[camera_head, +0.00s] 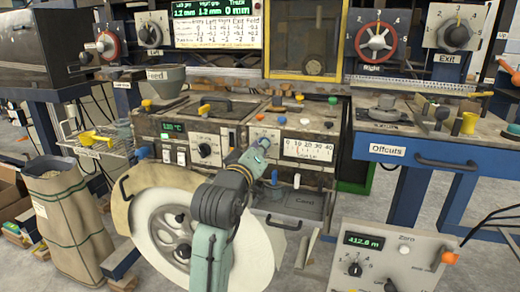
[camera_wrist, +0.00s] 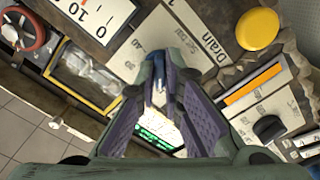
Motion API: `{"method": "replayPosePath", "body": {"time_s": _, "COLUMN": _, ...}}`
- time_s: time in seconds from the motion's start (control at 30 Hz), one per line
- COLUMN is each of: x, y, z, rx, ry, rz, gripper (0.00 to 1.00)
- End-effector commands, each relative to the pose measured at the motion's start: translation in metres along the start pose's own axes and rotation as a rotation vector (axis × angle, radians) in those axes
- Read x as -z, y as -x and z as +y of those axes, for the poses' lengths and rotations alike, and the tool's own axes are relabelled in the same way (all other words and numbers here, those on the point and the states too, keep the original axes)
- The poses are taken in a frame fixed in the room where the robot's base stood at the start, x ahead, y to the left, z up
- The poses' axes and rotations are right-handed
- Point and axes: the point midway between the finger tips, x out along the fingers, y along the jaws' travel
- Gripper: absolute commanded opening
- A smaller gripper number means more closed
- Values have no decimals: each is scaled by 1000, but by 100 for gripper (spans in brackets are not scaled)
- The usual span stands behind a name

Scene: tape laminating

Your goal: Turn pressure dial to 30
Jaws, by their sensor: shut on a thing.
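A white scale plate (camera_head: 308,150) marked 0 to 40 is on the front of the middle machine in the head view. A corner of it with 0 and 10 shows at the top left of the wrist view (camera_wrist: 88,18). My gripper (camera_head: 259,150) is at the panel just left of this scale. In the wrist view its two purple-padded fingers (camera_wrist: 163,85) are shut on a small knob (camera_wrist: 161,72), which I take to be the pressure dial. The knob is mostly hidden by the fingers, and I cannot read its setting.
A second dark knob (camera_head: 204,149) is on the panel to the left. A large white reel (camera_head: 165,240) stands in front. A grey control box (camera_head: 395,262) is at the lower right.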

Motion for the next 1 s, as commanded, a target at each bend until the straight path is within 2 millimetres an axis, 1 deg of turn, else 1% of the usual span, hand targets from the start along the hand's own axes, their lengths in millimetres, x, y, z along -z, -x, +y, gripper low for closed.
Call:
{"method": "replayPosePath", "body": {"time_s": 0.17, "x": 0, "y": 0, "z": 0, "rx": -1, "ry": -38, "rz": 0, "gripper": 0}}
{"method": "replayPosePath", "body": {"time_s": 0.37, "x": -1, "y": 0, "z": 0, "rx": -1, "ry": -149, "rz": -1, "gripper": 0}}
{"method": "replayPosePath", "body": {"time_s": 1.0, "x": -1, "y": 0, "z": -2, "rx": 0, "ry": -741, "rz": 0, "gripper": 0}}
